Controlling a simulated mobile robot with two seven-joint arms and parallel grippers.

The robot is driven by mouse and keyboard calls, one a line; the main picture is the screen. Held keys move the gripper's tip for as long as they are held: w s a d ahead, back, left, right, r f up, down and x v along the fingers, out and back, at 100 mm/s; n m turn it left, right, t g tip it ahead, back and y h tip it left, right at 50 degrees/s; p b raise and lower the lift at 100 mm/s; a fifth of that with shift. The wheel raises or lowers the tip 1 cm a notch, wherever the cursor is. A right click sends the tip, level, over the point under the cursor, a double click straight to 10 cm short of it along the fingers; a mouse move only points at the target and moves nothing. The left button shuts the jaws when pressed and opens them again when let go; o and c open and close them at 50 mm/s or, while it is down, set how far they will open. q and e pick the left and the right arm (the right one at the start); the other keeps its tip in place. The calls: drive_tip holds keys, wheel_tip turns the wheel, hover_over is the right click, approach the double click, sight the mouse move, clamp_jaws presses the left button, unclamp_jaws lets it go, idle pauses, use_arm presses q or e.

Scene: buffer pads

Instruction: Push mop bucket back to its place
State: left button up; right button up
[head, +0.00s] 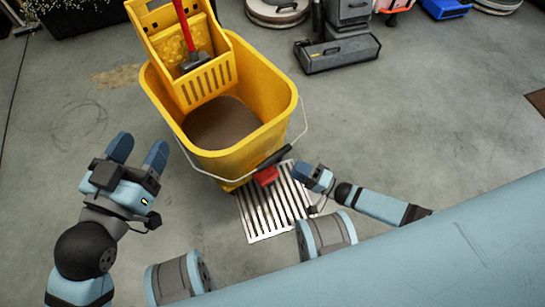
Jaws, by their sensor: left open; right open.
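A yellow mop bucket (258,95) stands upright on the grey floor in the upper middle of the head view, with brown liquid inside. A yellow wringer (212,87) with a red-handled lever sits on its far left part. A thin wire handle with a dark grip (274,157) hangs at its near right side. My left gripper (139,150) is open and empty, left of the bucket and apart from it. My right gripper (308,172) is near the bucket's near right side, beside the handle grip; I cannot tell whether it touches. Its far finger is partly hidden.
A slotted metal floor drain (262,219) lies under the near side of the bucket. Grey floor-cleaning equipment (337,53) stands behind to the right, with a round pad machine (277,12) beside it. A blue container (446,9) is farther right.

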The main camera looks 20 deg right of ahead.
sight(274, 157)
drive_tip(key=b+x, duration=0.2)
drive_tip(key=x, duration=0.7)
use_arm(q)
drive_tip(key=shift+w+a+m+t, duration=0.35)
drive_tip(key=shift+w+m+t, duration=0.25)
drive_tip(key=shift+m, duration=0.3)
drive_tip(key=shift+r, duration=0.1)
drive_tip(key=shift+h, duration=0.3)
use_arm(e)
clamp_jaws()
